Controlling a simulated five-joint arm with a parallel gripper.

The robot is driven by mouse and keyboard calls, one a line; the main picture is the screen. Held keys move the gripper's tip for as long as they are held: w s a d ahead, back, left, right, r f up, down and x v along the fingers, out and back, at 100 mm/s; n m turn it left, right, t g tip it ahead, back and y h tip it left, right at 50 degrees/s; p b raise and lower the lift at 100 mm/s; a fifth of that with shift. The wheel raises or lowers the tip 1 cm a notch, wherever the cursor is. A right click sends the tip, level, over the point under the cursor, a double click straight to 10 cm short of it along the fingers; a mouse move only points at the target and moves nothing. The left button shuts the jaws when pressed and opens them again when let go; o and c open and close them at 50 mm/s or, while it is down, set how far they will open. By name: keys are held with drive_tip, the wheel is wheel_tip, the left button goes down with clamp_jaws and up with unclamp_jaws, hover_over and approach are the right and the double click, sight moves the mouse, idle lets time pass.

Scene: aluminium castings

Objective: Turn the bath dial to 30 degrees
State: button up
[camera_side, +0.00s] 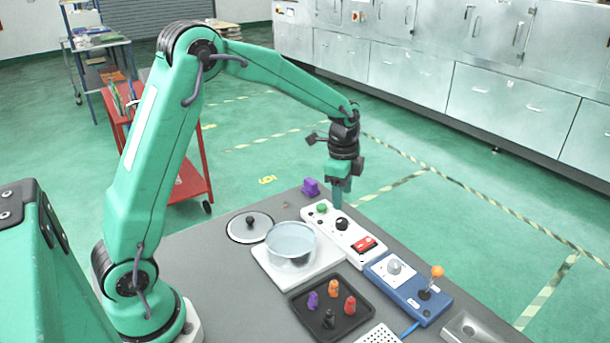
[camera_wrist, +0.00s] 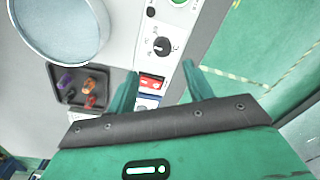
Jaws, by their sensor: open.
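The black bath dial (camera_side: 341,224) sits on a white control panel (camera_side: 325,222), between a green button (camera_side: 321,208) and a red rocker switch (camera_side: 364,244). In the wrist view the dial (camera_wrist: 160,46) lies just beyond my fingertips, with small marks around it; I cannot read its exact setting. My gripper (camera_side: 338,190) points down above the far end of the panel. In the wrist view my gripper (camera_wrist: 160,68) is open and empty, with its fingers apart. The glass bath (camera_side: 291,240) stands on a white base beside the panel.
A dark tray (camera_side: 313,320) holds several small coloured pieces. A blue box (camera_side: 410,287) carries a pale knob and an orange-topped lever. A round lid (camera_side: 250,226) lies left of the bath. A purple object (camera_side: 311,187) stands near the table's far edge.

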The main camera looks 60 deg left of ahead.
sight(342, 221)
drive_tip(key=shift+w+f, duration=0.25)
drive_tip(key=shift+f, duration=0.15)
drive_tip(key=shift+f, duration=0.15)
drive_tip(key=shift+w+a+f, duration=0.1)
drive_tip(key=shift+f, duration=1.8)
drive_tip(key=shift+w+a+f, duration=0.1)
drive_tip(key=shift+f, duration=1.75)
drive_tip(key=c, duration=1)
